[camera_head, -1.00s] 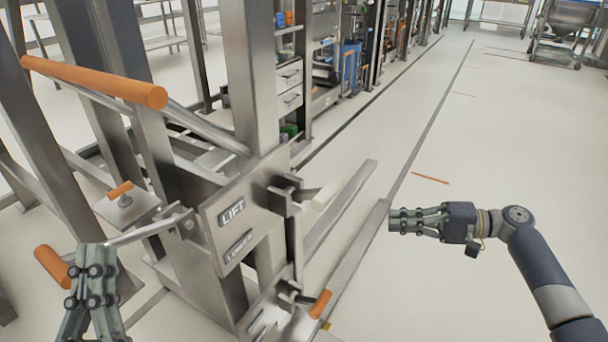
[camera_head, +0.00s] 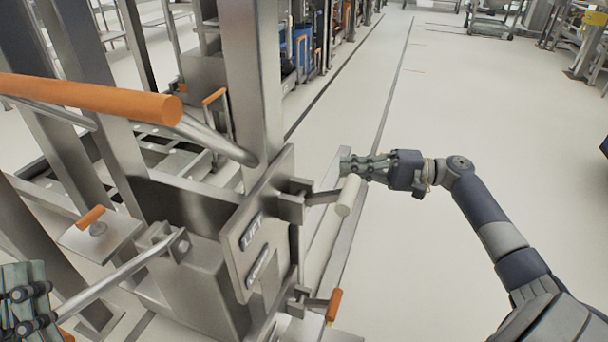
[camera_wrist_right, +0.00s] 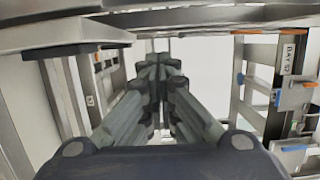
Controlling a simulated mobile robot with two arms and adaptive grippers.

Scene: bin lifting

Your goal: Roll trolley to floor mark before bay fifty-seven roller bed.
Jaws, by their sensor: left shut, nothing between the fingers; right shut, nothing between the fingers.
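The steel trolley (camera_head: 195,270) fills the left of the head view. It has an orange push bar (camera_head: 95,97), a plate marked LIFT (camera_head: 252,232), a pale-gripped lever (camera_head: 347,195) and a lower orange-gripped lever (camera_head: 334,305). My left gripper (camera_head: 25,300) is shut and empty at the lower left edge, below the push bar and partly out of frame. My right gripper (camera_head: 350,167) is shut and empty beyond the pale lever; contact cannot be told. It also shows in the right wrist view (camera_wrist_right: 158,75). A BAY 57 label (camera_wrist_right: 291,50) is on a post at right there.
Shelving racks with blue bins (camera_head: 301,50) line the aisle at left. A dark floor line (camera_head: 330,80) runs along them. The pale floor (camera_head: 480,120) to the right is open. A steel cart (camera_head: 490,18) and a yellow-topped stand (camera_head: 592,25) stand far back.

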